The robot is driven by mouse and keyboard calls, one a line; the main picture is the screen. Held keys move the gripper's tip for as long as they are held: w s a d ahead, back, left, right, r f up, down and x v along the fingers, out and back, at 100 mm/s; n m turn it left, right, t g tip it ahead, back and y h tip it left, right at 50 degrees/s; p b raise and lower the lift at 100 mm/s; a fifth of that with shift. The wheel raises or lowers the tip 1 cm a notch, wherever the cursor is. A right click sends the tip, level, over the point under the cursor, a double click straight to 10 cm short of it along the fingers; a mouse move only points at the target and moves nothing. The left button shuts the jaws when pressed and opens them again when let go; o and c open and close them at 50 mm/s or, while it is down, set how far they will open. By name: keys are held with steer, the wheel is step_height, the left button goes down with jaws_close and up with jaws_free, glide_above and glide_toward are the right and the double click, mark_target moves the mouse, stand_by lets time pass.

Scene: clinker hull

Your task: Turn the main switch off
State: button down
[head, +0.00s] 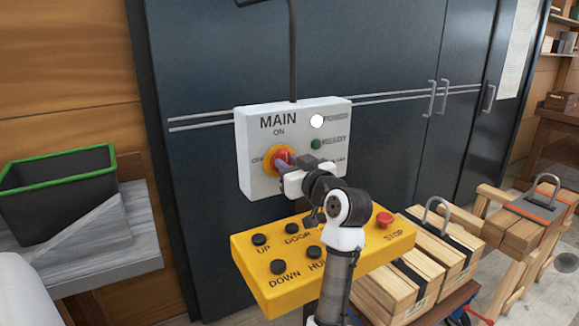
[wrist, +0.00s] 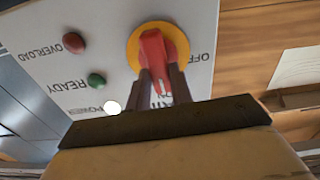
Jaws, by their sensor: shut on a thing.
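The main switch is a red handle (head: 281,155) on a yellow round plate (head: 270,165), set in a pale grey box (head: 258,185) marked MAIN. In the head view ON is printed above it and OFF to its left. My gripper (head: 287,163) reaches it from the lower right and hides part of it. In the wrist view, where the lettering is upside down, the red handle (wrist: 153,50) sits between the two dark fingers of my gripper (wrist: 160,82), which are shut on it.
The white POWER lamp (head: 317,121) looks lit; the green READY lamp (head: 316,144) looks dull. A yellow button panel (head: 262,271) with a red STOP button (head: 384,219) is below my gripper. A black bin (head: 62,195) stands left, strapped timber (head: 432,248) right.

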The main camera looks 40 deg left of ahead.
steer(key=shift+s+a+f+n+b, duration=0.1)
steer(key=shift+s+f+n+b, duration=0.1)
steer(key=shift+n+b, duration=2.15)
steer(key=shift+s+a+f+n+b, duration=0.15)
steer(key=shift+n+b, duration=1.15)
steer(key=shift+n, duration=2.1)
steer(key=shift+s+f+n+b, duration=0.15)
steer(key=shift+f+n+b, duration=0.1)
steer(key=shift+n+b, duration=2.1)
steer(key=shift+n+p, duration=0.45)
steer(key=shift+n, duration=0.25)
steer(key=c, duration=1.2)
jaws_free()
steer(key=shift+c, duration=0.2)
steer(key=b+v, duration=0.2)
steer(key=v, duration=1.2)
steer(key=shift+b, duration=0.35)
